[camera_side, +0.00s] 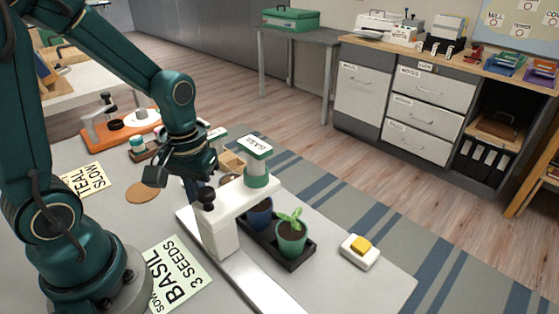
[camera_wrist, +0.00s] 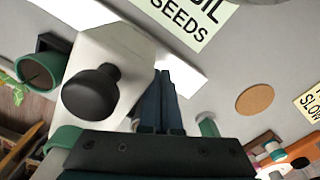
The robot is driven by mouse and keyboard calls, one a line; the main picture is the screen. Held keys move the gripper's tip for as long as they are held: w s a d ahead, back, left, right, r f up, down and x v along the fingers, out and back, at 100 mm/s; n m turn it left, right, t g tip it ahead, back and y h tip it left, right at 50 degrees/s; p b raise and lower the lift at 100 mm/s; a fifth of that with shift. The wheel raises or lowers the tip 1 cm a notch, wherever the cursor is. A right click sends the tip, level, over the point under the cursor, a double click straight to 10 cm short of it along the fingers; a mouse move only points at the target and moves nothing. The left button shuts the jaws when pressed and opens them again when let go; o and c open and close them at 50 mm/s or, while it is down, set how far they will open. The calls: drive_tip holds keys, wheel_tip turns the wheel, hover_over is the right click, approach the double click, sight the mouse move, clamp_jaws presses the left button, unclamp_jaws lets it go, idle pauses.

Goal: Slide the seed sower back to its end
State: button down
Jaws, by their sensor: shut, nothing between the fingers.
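The seed sower (camera_side: 222,222) is a white carriage with a black knob (camera_side: 206,197) and an arm reaching over a black tray (camera_side: 298,262). A green-and-white container labelled BASIL (camera_side: 258,160) stands on the arm. The carriage sits on a pale rail (camera_side: 262,287), towards the rail's far end. My gripper is just beyond the carriage in the side view, its fingertips hidden there. In the wrist view my gripper (camera_wrist: 164,80) is shut and empty, its dark fingers close beside the carriage (camera_wrist: 112,62) and the knob (camera_wrist: 90,95). I cannot tell whether they touch it.
The tray holds a blue pot (camera_side: 260,213) and a green pot (camera_side: 291,240) with a seedling. A BASIL 3 SEEDS card (camera_side: 176,275) lies left of the rail. A cork coaster (camera_side: 142,192) and an orange-based device (camera_side: 115,131) lie farther left. A yellow-topped block (camera_side: 359,251) is at right.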

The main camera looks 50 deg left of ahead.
drive_tip(key=shift+d, duration=9.45)
drive_tip(key=shift+a, duration=1.3)
wheel_tip(320, 180, up, 12)
